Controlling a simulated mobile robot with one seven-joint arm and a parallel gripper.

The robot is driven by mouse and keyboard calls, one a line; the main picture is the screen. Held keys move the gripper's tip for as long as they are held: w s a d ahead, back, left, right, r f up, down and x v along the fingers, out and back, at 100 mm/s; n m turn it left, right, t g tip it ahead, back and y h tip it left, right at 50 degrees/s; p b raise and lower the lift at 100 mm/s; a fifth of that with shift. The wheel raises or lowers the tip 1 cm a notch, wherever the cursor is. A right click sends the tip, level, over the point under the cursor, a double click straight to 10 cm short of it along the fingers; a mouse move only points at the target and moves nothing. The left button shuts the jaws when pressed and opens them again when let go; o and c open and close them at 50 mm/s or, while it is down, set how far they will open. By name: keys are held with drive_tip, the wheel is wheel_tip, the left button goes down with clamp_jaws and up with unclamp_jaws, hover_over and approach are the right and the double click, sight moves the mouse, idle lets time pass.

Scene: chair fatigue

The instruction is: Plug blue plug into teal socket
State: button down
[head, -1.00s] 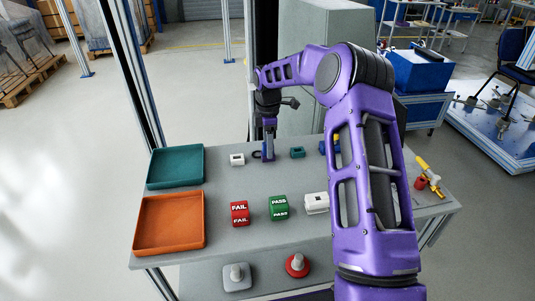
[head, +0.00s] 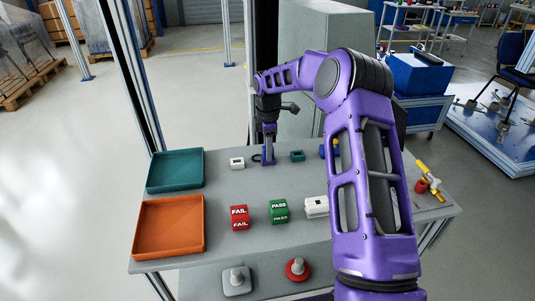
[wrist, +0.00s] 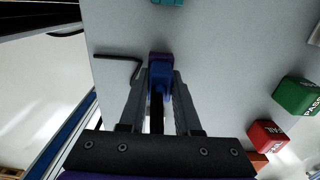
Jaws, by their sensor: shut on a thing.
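The blue plug (wrist: 160,76) is between the fingers of my gripper (wrist: 158,85) in the wrist view, and the gripper is shut on it. In the head view my gripper (head: 268,156) is low over the back of the grey table, and the plug is hard to tell from the fingers there. The teal socket (head: 297,156) sits on the table a short way right of my gripper, apart from it. Part of the socket (wrist: 167,2) shows at the top edge of the wrist view.
A small white block (head: 237,163) stands left of my gripper. A bent black piece (wrist: 120,62) lies close by. Red FAIL (head: 239,217) and green PASS (head: 279,211) cubes stand nearer. Teal (head: 200,172) and orange (head: 201,230) trays are at left. My arm hides part of the right side.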

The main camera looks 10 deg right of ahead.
drive_tip(key=shift+r, duration=0.2)
drive_tip(key=shift+r+p, duration=1.05)
drive_tip(key=shift+r, duration=0.2)
wheel_tip(320, 180, up, 4)
drive_tip(key=p, duration=0.3)
drive_tip(key=d+r+p, duration=0.1)
drive_tip(key=d+p, duration=0.2)
drive_tip(key=d, duration=0.7)
drive_tip(key=shift+r+p, duration=0.3)
drive_tip(key=shift+r, duration=0.05)
